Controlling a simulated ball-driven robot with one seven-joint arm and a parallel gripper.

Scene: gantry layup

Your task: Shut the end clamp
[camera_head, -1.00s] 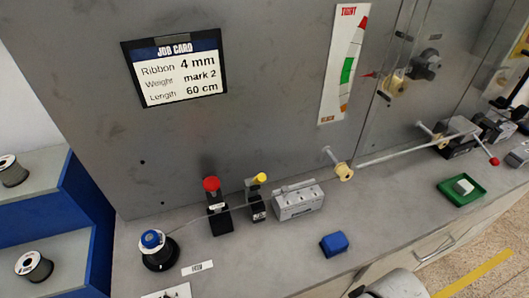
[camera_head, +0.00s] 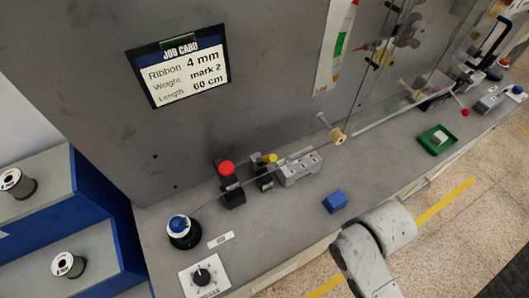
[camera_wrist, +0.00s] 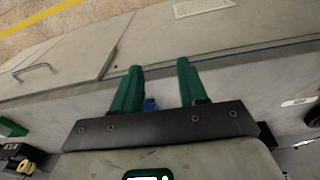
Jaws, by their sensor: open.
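I cannot tell for sure which fixture is the end clamp. A dark block with a red-balled lever (camera_head: 465,112) stands at the far right of the bench in the head view. Nearer, a black post with a red knob (camera_head: 227,168) and one with a yellow knob (camera_head: 270,158) stand beside a grey block (camera_head: 300,168). A thin ribbon runs from the blue-capped spool (camera_head: 180,226) past them to a cream roller (camera_head: 337,136). My gripper (camera_wrist: 160,68) is open and empty, its green fingers apart in the wrist view. It is out of the head view.
A blue block (camera_head: 335,202) lies on the bench; part of a blue thing (camera_wrist: 150,104) shows between my fingers. A green tray (camera_head: 437,139) holds a pale block. A dial plate (camera_head: 202,275) sits at the front left. The bench front between blue block and tray is clear.

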